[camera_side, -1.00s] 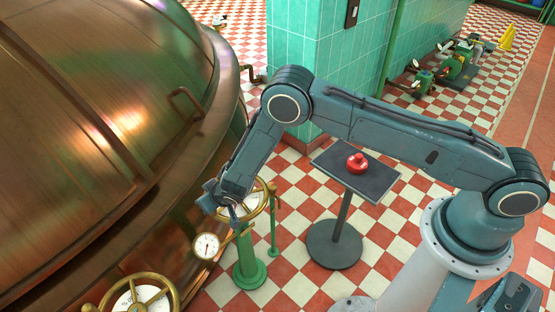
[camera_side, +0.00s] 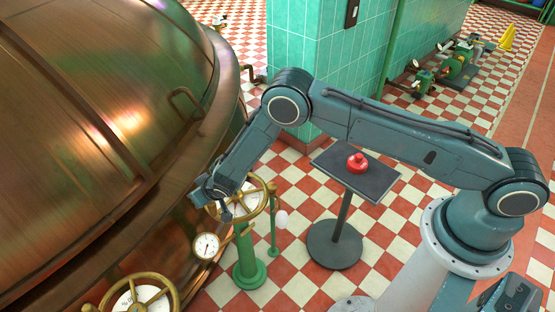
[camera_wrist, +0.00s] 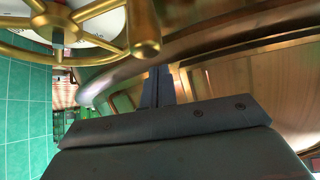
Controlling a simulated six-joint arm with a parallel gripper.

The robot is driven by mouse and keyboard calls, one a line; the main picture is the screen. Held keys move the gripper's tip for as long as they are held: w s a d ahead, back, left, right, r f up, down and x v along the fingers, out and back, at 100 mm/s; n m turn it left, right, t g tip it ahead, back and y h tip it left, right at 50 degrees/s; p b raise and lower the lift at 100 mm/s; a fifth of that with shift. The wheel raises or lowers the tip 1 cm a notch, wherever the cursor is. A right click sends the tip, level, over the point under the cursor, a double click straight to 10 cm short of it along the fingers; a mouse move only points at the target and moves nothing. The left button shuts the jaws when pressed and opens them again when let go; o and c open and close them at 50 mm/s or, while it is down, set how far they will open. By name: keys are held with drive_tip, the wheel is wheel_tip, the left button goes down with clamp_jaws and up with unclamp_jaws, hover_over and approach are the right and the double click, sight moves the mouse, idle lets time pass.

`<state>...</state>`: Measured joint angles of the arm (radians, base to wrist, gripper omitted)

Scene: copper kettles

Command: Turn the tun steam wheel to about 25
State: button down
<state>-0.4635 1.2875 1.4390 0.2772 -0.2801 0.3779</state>
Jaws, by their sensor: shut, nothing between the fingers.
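A brass spoked handwheel (camera_side: 262,207) with a pale dial face stands on a green pedestal (camera_side: 249,270) beside the copper vessel. In the wrist view, the brass wheel (camera_wrist: 95,50) fills the upper left, with a stubby brass handle (camera_wrist: 143,28) on its rim. My gripper (camera_side: 227,214) is at the wheel's left side in the side view and covers part of its rim. In the wrist view, my gripper (camera_wrist: 158,72) is shut and empty, with the handle just left of the fingertips. I cannot tell whether they touch. The dial reading is illegible.
A second brass wheel (camera_side: 145,291) is at the lower left. A round gauge (camera_side: 206,246) hangs by the pedestal. The copper vessel (camera_side: 90,120) fills the left. A red button (camera_side: 357,162) sits on a dark stand (camera_side: 335,245) to the right.

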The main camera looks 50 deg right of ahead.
drive_tip(key=v, duration=0.9)
drive_tip(key=shift+w+d+r, duration=0.25)
drive_tip(key=shift+r, duration=0.25)
drive_tip(key=s+d+r+g, duration=0.1)
drive_tip(key=s+d+r, duration=0.25)
drive_tip(key=r, duration=0.55)
drive_tip(key=s+d+r+m, duration=0.1)
drive_tip(key=s+d+r, duration=0.3)
drive_tip(key=r, duration=0.5)
drive_tip(key=s+d+r+g, duration=0.1)
drive_tip(key=s+d+r, duration=0.1)
drive_tip(key=d+r, duration=0.55)
drive_tip(key=s+d+r, duration=0.2)
drive_tip(key=s+r, duration=0.1)
drive_tip(key=s, duration=0.6)
drive_tip(key=s+d+r, duration=0.2)
drive_tip(key=s+r, duration=0.1)
drive_tip(key=s, duration=0.6)
drive_tip(key=s+d+r+g, duration=0.1)
drive_tip(key=s+d+r, duration=0.1)
drive_tip(key=s, duration=0.7)
drive_tip(key=shift+d+r+h, duration=0.2)
drive_tip(key=shift+r+h, duration=0.1)
drive_tip(key=shift+r, duration=0.6)
